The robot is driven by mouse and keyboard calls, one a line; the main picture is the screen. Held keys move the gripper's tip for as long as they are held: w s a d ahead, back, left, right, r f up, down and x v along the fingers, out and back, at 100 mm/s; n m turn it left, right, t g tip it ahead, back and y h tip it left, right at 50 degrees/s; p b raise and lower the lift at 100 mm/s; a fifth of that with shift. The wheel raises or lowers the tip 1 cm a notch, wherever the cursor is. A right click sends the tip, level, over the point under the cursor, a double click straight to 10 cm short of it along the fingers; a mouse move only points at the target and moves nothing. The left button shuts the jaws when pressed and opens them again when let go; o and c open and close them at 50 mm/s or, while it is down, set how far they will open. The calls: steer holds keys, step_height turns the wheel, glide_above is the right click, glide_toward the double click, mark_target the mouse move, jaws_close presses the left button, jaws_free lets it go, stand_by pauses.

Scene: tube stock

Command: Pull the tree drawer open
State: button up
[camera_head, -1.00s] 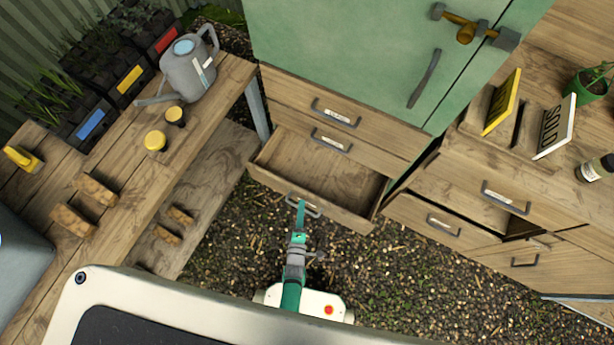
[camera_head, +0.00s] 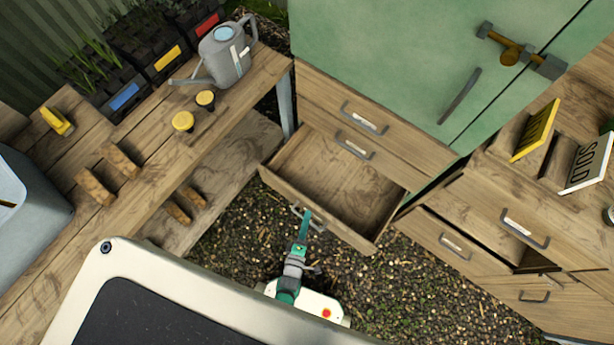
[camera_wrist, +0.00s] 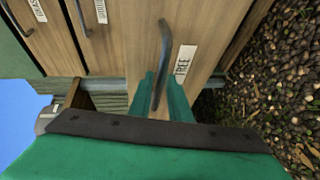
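The tree drawer (camera_head: 330,215) is the lowest drawer under the green cabinet and stands well out, with its empty interior showing. In the wrist view its wooden front (camera_wrist: 205,35) carries a white label reading TREE (camera_wrist: 185,60). Its dark bar handle (camera_wrist: 165,40) runs down between the two green fingers of my gripper (camera_wrist: 161,88). The fingers lie close on either side of the bar and appear shut on it. In the head view my gripper (camera_head: 306,222) is at the handle on the drawer front.
Two shut drawers (camera_head: 365,118) sit above, under the green cabinet (camera_head: 390,50). A wooden bench (camera_head: 150,155) with a watering can (camera_head: 226,55) stands left. Another drawer unit (camera_head: 500,225) stands right, one drawer partly out. Gravel (camera_head: 420,285) lies free in front.

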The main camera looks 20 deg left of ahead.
steer(key=v, duration=1)
steer(key=shift+s, duration=0.3)
steer(key=shift+s+r, duration=0.1)
steer(key=d+r+m, duration=0.3)
steer(key=r+m, duration=0.3)
steer(key=r, duration=0.6)
steer(key=s+d+r+m+h, duration=0.1)
steer(key=d+r+m, duration=0.2)
steer(key=r, duration=1)
steer(key=s+d+r+m+h, duration=0.1)
steer(key=d+r+m, duration=0.2)
steer(key=r+m, duration=0.6)
step_height(320, 180, up, 3)
steer(key=shift+r+m, duration=0.15)
steer(key=shift+m, duration=0.25)
